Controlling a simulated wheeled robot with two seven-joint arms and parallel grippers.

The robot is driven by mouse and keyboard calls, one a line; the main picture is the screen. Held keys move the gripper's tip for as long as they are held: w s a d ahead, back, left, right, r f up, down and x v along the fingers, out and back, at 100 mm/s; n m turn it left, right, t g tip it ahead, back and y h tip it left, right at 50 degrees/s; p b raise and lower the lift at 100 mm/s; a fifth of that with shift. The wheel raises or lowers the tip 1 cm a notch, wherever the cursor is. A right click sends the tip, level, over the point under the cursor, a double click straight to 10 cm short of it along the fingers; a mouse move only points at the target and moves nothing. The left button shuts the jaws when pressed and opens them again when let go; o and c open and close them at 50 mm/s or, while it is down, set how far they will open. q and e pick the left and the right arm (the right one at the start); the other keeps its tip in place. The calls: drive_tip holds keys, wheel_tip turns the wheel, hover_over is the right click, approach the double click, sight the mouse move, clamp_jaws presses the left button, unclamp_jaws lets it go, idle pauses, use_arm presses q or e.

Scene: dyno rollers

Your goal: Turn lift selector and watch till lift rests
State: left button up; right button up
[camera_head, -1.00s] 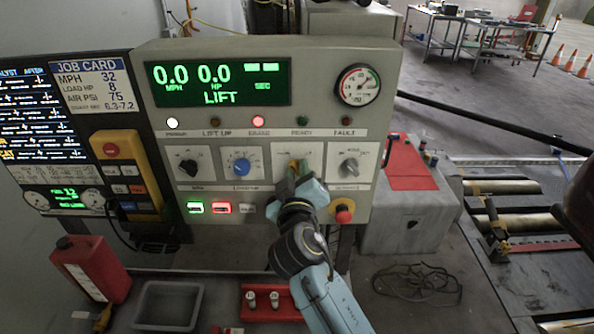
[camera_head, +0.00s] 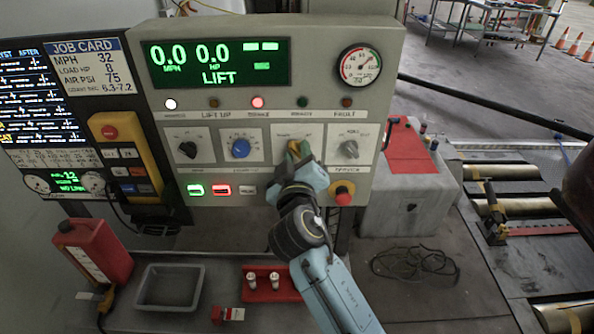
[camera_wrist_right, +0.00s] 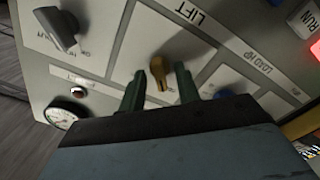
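The lift selector (camera_wrist_right: 158,74) is a tan-yellow knob on a white plate marked LIFT in the right wrist view. In the head view my right gripper (camera_head: 297,150) mostly covers it, on the third plate of the grey console (camera_head: 300,32). My right gripper's two green fingers (camera_wrist_right: 160,88) stand on either side of the knob, with narrow gaps showing, so it looks open around it. The green display (camera_head: 216,64) reads 0.0 MPH, 0.0 HP and LIFT. A white lamp and a red lamp are lit below it. The lift itself cannot be made out. My left gripper is not in view.
Beside the selector are a blue knob (camera_head: 240,148) and a grey knob (camera_head: 348,149). A red stop button (camera_head: 343,193) sits just below right. A grey bin (camera_head: 170,287), a red can (camera_head: 95,250) and a red tray (camera_head: 262,291) are below. Rollers (camera_head: 500,207) lie at right.

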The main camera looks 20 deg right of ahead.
drive_tip(key=b+v, duration=0.2)
drive_tip(key=v, duration=1.1)
drive_tip(key=shift+b, duration=0.4)
drive_tip(key=shift+r, duration=0.1)
